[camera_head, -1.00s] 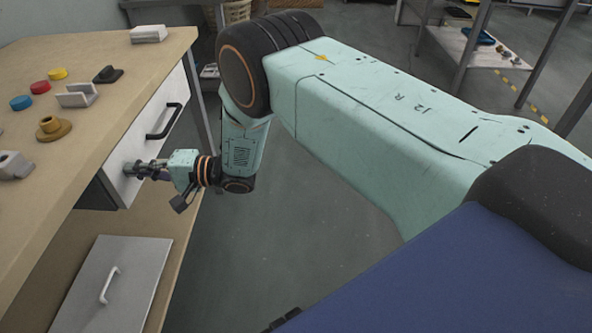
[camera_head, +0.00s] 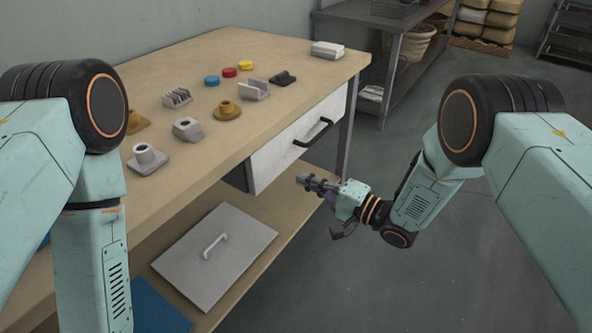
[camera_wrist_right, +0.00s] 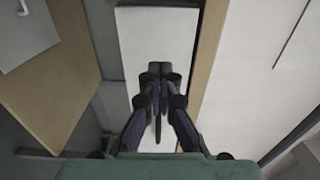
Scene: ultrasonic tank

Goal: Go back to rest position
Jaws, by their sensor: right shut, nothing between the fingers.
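My right gripper (camera_head: 318,184) is shut and empty. It is in the air in front of the workbench, to the right of the white drawer front (camera_head: 287,156), apart from it as far as I can tell. In the right wrist view its fingers (camera_wrist_right: 158,82) are together, with the white drawer front (camera_wrist_right: 158,38) behind them. The drawer has a black handle (camera_head: 314,133). My left arm comes down at the left of the head view; its gripper is out of view.
The wooden workbench (camera_head: 205,65) holds grey and brown fixtures and red, blue and yellow discs. A grey lid with a handle (camera_head: 232,268) lies on the lower shelf. A metal table (camera_head: 372,22) stands behind. The floor at right (camera_head: 450,270) is clear.

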